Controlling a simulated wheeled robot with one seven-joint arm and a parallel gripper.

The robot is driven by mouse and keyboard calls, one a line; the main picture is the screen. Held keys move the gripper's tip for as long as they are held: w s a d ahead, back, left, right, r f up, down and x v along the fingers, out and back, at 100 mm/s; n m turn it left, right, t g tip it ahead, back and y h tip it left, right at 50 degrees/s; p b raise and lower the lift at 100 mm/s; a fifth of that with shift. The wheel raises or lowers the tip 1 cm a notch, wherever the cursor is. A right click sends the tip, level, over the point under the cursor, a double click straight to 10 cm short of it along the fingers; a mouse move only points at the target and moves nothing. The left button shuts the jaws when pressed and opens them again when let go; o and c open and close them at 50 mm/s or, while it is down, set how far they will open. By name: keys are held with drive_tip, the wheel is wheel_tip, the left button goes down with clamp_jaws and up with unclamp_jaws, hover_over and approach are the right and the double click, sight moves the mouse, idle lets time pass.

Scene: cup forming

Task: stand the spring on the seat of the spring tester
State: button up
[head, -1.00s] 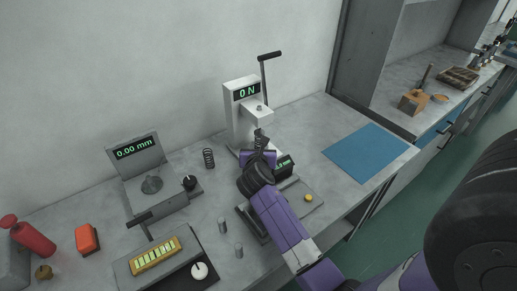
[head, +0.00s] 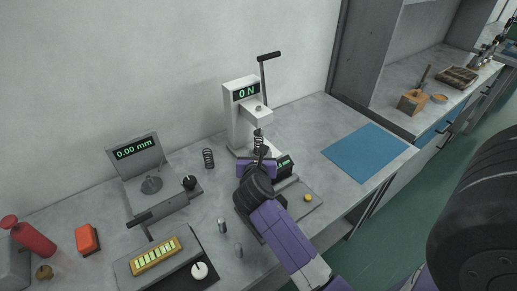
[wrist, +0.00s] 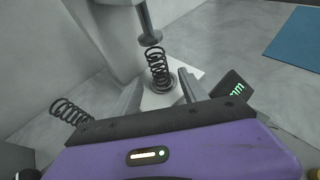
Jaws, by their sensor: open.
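The spring tester (head: 238,112) is a white stand with a "0 N" display and a lever at its top. A dark coil spring (wrist: 157,66) stands on the tester's round seat (wrist: 172,82), below the plunger (wrist: 150,37). It looks upright in the head view (head: 258,141), its lower end partly hidden by my gripper. My gripper (wrist: 161,82) is open, with a finger on either side of the spring's lower part and gaps showing between. In the head view my gripper (head: 258,160) is in front of the tester.
A second dark spring (head: 208,158) stands on the bench left of the tester. A small display unit (head: 284,165) is close to the right of my gripper. A gauge with a "0.00 mm" display (head: 138,150) stands at left. A blue mat (head: 368,152) lies clear at right.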

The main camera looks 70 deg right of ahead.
drive_tip(key=v, duration=0.5)
drive_tip(key=shift+s+a+r, duration=0.15)
drive_tip(key=shift+a+r, duration=0.05)
drive_tip(key=shift+a, duration=0.15)
drive_tip(key=shift+m, duration=0.3)
drive_tip(key=w+a+r+m+t+y, duration=0.3)
drive_tip(key=w+a+m+t, duration=0.2)
drive_tip(key=a+m+t, duration=0.3)
drive_tip(key=s+a+r+m+t+y, duration=0.1)
drive_tip(key=s+a+m+t+y, duration=0.2)
drive_tip(key=a, duration=0.4)
drive_tip(key=s+a+r+m+y, duration=0.1)
drive_tip(key=s+a+m+y, duration=0.15)
drive_tip(key=a+m, duration=0.45)
drive_tip(key=s+a+m+y, duration=0.1)
drive_tip(key=s+a+y, duration=0.1)
drive_tip(key=s+a, duration=0.3)
drive_tip(key=s+a+m+g+y, duration=0.1)
drive_tip(key=s+a, duration=0.4)
drive_tip(key=s, duration=0.8)
drive_tip(key=shift+m+y, duration=0.55)
drive_tip(key=shift+m, duration=0.25)
